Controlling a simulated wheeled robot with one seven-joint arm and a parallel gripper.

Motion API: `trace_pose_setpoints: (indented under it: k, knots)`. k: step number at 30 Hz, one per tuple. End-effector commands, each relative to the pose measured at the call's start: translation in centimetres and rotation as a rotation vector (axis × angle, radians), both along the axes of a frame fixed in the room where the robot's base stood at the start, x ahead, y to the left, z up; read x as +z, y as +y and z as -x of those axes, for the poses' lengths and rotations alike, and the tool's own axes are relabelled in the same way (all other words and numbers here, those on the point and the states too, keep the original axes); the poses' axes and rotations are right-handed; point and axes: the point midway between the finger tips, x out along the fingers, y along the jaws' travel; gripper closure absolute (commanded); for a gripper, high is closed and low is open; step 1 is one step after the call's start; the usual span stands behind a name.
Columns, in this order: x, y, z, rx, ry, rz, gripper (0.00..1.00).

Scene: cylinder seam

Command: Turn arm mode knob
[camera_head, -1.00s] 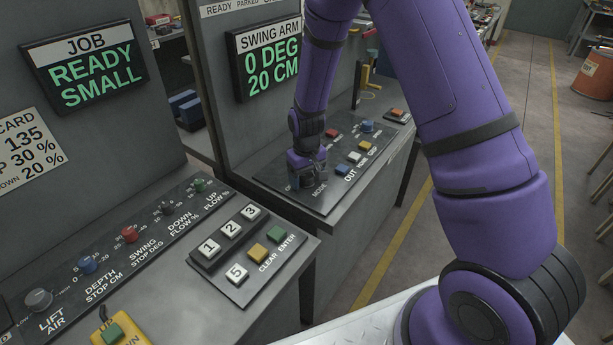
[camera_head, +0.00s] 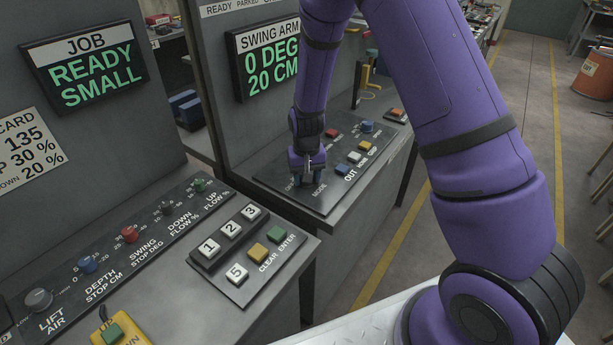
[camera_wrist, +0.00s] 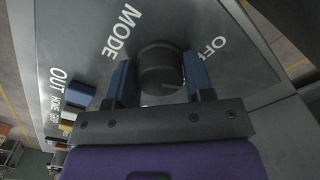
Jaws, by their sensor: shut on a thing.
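The mode knob (camera_wrist: 160,68) is a dark round knob on the swing arm panel, between the words MODE and OFF in the wrist view. A pale mark shows on its lower right face. My gripper (camera_wrist: 160,80) has one blue finger on each side of it and is shut on it. In the head view my gripper (camera_head: 308,178) reaches down to the left end of the panel (camera_head: 330,203), by the MODE label. There the knob is mostly hidden by my gripper. The swing arm display (camera_head: 270,60) reads 0 DEG, 20 CM.
Blue, white and yellow buttons (camera_head: 354,158) labelled OUT, HOME and GRIP lie right of my gripper, with a red button (camera_head: 331,133) and a blue knob (camera_head: 367,127) behind. The nearer console holds a keypad (camera_head: 232,240) and several knobs (camera_head: 129,235).

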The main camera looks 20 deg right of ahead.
Motion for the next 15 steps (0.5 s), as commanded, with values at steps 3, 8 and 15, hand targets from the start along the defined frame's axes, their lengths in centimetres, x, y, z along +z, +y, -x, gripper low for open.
trace_pose_setpoints:
  k: [3,8,15]
  knots:
    - [0.02,0.03,-0.02,-0.097,-0.001,0.000,0.76]
    - [0.02,0.04,-0.03,-0.220,-0.001,0.000,0.76]
    - [0.02,-0.01,-0.04,-0.355,-0.001,0.000,0.76]
